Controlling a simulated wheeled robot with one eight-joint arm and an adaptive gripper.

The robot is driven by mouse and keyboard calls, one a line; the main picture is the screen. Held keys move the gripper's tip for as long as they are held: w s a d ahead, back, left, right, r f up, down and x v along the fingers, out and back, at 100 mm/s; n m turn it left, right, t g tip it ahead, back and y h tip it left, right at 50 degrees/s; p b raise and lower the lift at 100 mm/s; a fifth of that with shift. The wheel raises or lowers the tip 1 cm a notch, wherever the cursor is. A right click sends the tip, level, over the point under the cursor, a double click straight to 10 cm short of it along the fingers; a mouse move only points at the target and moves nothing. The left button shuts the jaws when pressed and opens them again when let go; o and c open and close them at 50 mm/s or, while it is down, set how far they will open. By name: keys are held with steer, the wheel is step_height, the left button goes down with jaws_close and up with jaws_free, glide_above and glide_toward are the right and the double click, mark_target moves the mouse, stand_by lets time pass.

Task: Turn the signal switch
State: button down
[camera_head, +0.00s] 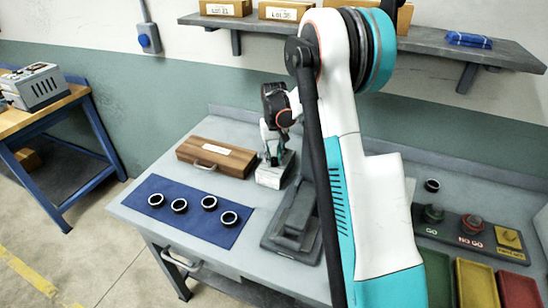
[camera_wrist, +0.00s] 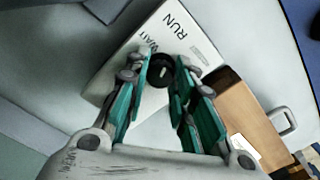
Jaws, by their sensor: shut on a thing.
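The signal switch is a round black knob (camera_wrist: 160,70) with a small pale mark. It sits on a light box (camera_wrist: 122,62) printed RUN and WAIT. My gripper (camera_wrist: 168,68) has its green fingers on either side of the knob, shut on it. The left finger partly covers the word WAIT. In the head view the box (camera_head: 273,176) stands on the grey bench, right of a wooden case. My gripper (camera_head: 277,158) points down onto its top there, and the knob is hidden.
The wooden case (camera_head: 215,157) stands close beside the box. A blue mat (camera_head: 190,228) with several black rings lies at the front left. A dark grey fixture (camera_head: 292,228) is in front of the box. GO and NO GO gauges (camera_head: 470,226) and coloured trays (camera_head: 475,284) are at right.

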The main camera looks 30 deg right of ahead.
mark_target(274, 159)
stand_by(0.5)
steer(key=c, duration=1.3)
jaws_free()
step_height(274, 159, up, 12)
